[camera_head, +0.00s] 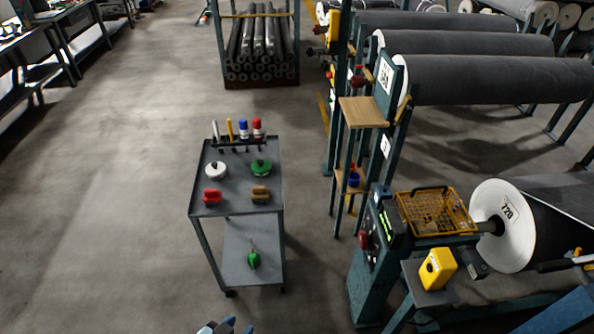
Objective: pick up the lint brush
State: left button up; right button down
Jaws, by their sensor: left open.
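A grey two-tier cart (237,178) stands in the middle of the floor. On its top, at the front right, lies a small brown block-like piece (260,193) that looks like the lint brush, though it is too small to be sure. A red block-like piece (212,197) lies to its left. Behind them are a white round piece (216,170) and a green round piece (261,168). My left gripper (220,327) shows only in part at the bottom edge, open, in front of the cart and apart from it. My right gripper is out of view.
Several upright markers or bottles (243,129) line the cart's back edge. A green item (253,260) is on the lower shelf. Right of the cart stand a wooden-shelved rack (363,112), an orange wire basket (436,211) and large grey rolls (490,80). Floor left of the cart is clear.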

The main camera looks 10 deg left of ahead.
aim_at(259, 194)
jog(key=u, duration=0.7)
jog(key=z, duration=2.7)
jog(key=u, duration=2.7)
jog(key=i+j+z, duration=0.15)
jog(key=j, duration=0.25)
jog(key=i+j+z, duration=0.15)
jog(key=i+j, duration=0.2)
jog(key=j, duration=0.1)
